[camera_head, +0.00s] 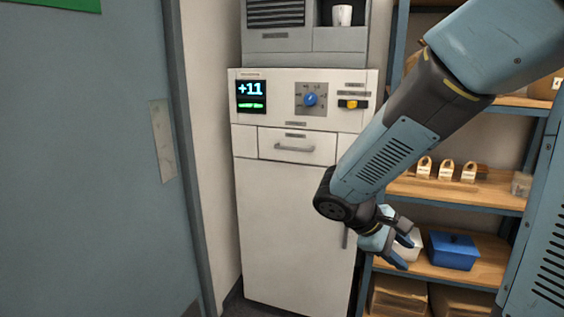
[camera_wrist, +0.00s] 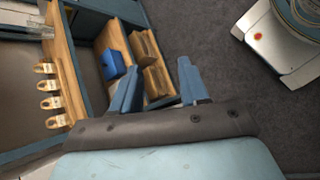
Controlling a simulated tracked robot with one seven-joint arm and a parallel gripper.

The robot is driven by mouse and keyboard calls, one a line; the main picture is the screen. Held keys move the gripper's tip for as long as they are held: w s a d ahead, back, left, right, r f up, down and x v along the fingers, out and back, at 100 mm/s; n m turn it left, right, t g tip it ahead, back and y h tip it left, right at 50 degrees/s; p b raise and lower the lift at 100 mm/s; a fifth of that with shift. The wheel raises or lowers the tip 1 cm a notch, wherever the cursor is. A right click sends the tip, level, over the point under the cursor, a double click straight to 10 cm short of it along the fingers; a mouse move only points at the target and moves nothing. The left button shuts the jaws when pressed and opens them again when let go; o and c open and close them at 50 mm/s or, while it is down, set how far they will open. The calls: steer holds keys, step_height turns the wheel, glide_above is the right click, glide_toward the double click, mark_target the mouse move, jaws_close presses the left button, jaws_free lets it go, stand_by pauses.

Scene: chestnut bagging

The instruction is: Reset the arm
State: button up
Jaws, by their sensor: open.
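My gripper (camera_head: 405,250) hangs at the end of my bent blue-grey arm, in front of the lower right side of the white cabinet (camera_head: 290,230) in the head view. Its fingers are apart with nothing between them. The wrist view shows the two blue fingers of my gripper (camera_wrist: 158,85) spread open, with shelves and dark floor beyond them. In the head view my arm covers part of the cabinet's right side and part of the shelving.
The cabinet has a "+11" display (camera_head: 251,96), a blue knob (camera_head: 310,99), a yellow switch (camera_head: 353,104) and a closed drawer (camera_head: 297,146). Wooden shelves (camera_head: 480,192) at right hold several tagged padlock-shaped items and a blue box (camera_head: 453,251). A grey door (camera_head: 90,170) stands at left.

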steer(key=s+a+r+m+t+y, duration=0.1)
steer(key=s+r+m+t+y, duration=0.1)
steer(key=s+r+m+y, duration=0.2)
steer(key=s+a+r+m+t+y, duration=0.1)
steer(key=s+r+m+t+y, duration=0.2)
steer(key=r, duration=0.6)
steer(key=shift+s+r+m+y, duration=0.2)
steer(key=shift+s+m+y, duration=0.15)
steer(key=shift+m+y, duration=0.75)
